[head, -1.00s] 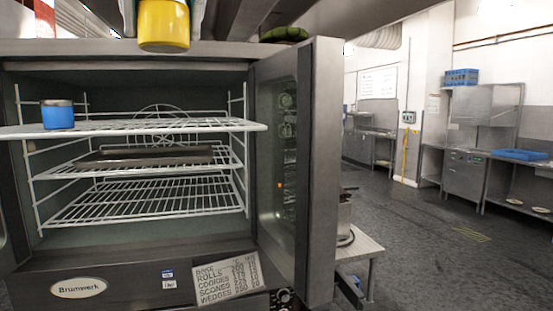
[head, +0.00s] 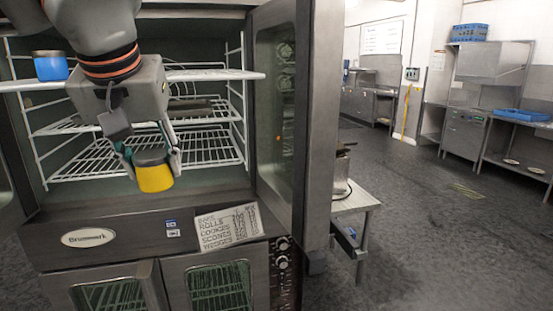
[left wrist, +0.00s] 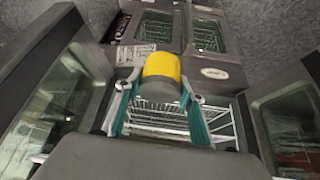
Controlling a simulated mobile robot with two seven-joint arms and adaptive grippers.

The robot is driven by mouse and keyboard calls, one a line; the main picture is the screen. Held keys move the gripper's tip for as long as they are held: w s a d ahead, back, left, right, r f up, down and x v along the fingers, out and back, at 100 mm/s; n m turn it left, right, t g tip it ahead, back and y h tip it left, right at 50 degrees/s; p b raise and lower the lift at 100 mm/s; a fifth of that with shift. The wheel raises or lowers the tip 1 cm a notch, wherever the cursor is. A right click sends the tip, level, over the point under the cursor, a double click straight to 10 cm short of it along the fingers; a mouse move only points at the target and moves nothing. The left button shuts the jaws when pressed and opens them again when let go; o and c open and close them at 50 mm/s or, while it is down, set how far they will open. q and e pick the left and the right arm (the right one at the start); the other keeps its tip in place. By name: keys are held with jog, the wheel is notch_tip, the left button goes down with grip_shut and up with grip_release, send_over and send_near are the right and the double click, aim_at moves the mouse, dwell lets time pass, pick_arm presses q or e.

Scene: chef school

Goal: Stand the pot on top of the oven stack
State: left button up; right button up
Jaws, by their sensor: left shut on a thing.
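My left gripper (head: 150,158) is shut on a small yellow pot (head: 155,179) with a dark grey top. It holds the pot in front of the open upper oven's cavity, above the front panel, slightly tilted. In the left wrist view the yellow pot (left wrist: 161,66) sits between the teal fingers. The oven stack (head: 145,228) has an open upper oven and a lower oven with shut glass doors (head: 220,288). Its top surface is out of view. My right gripper is not in view.
The open oven door (head: 322,130) stands out on the right. Wire racks (head: 200,75) project from the oven; a blue pot (head: 50,65) stands on the upper one. A side table (head: 355,198) with a metal vessel (head: 341,172) is behind the door. Floor at right is clear.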

pick_arm(q)
jog(key=w+a+f+m, duration=0.1)
jog(key=w+a+f, duration=0.1)
jog(key=f, duration=0.6)
jog(key=w+a+f+m+h, duration=0.1)
jog(key=w+a+f, duration=0.1)
jog(key=f, duration=0.7)
jog(key=shift+w+a+f, duration=0.3)
jog(key=shift+w+a, duration=0.05)
jog(key=shift+w, duration=0.3)
